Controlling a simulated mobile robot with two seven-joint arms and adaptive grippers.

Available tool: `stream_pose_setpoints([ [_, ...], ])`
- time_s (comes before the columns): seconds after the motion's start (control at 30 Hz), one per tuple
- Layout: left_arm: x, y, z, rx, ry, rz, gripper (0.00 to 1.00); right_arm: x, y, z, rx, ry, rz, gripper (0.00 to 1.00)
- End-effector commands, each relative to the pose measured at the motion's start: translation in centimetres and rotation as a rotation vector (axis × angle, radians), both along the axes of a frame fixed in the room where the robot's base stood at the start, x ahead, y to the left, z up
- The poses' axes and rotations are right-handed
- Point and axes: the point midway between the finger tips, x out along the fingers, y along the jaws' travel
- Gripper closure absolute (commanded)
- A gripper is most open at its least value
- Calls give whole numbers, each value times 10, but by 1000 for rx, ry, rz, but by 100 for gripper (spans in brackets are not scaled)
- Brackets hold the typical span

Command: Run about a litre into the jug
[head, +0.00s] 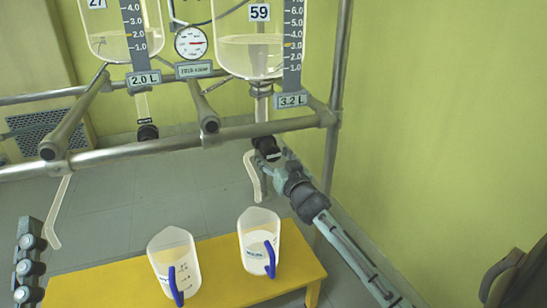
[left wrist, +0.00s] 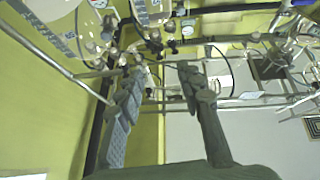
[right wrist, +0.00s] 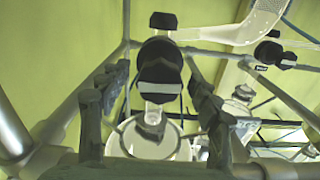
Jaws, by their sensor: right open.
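The right glass reactor (head: 250,55), numbered 59 with a 3.2 L plate, holds clear liquid. Below it are a black valve knob (head: 267,148) and a pale curved spout (head: 253,178). My right gripper (head: 280,162) is at this knob, open; in the right wrist view the knob (right wrist: 160,75) shows between its spread fingers, and contact cannot be told. A jug with a blue handle (head: 256,245) stands below the spout; a second jug (head: 172,262) stands to its left. My left gripper (left wrist: 163,95) is open and empty in the left wrist view.
A yellow bench (head: 225,285) bears both jugs. The left reactor (head: 110,45), numbered 27 with a 2.0 L plate, has its own black knob (head: 147,132). A metal rail frame (head: 180,141) crosses in front. A round gauge (head: 190,42) hangs between the reactors.

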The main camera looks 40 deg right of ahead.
Motion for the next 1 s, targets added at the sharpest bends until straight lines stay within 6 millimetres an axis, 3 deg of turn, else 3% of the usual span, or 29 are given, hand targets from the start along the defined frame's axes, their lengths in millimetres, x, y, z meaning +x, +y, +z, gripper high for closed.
stream_pose_setpoints([
  [0.23,0,0,0,-1,-3,0,64,1,0,0,0,-1,0,37],
  [0.63,0,0,0,0,0,0,64,1,0,0,0,0,0,86],
  [1.0,4,-3,-7,25,74,-5,64,1,0,2,-73,19,0,87],
])
